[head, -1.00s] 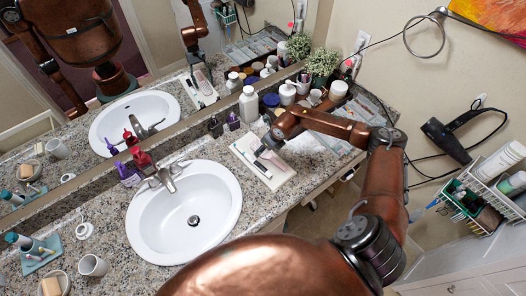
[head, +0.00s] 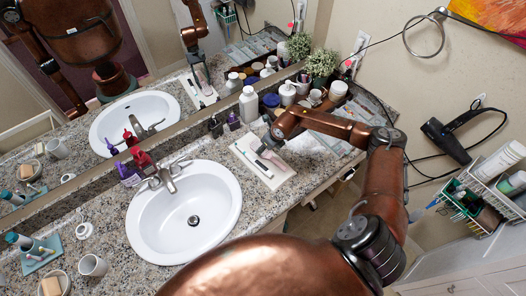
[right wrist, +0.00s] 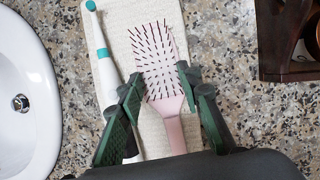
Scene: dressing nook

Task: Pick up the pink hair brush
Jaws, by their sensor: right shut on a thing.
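The pink hair brush (right wrist: 158,62) lies along a white textured mat (right wrist: 118,20) in the right wrist view, its dark bristles facing up and its handle towards me. My right gripper (right wrist: 160,78) has a dark green finger on each side of the brush and is shut on it near the neck. In the head view the brush (head: 276,160) is small on the mat (head: 284,175), just below my right gripper (head: 270,143). I cannot see clear space under the brush. My left gripper is not in view.
A white and teal toothbrush (right wrist: 103,60) lies left of the brush on the mat. The sink (head: 184,212) is to the left. Bottles (head: 249,104) and jars crowd the back by the mirror. A dark wooden organizer (right wrist: 290,40) stands to the right.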

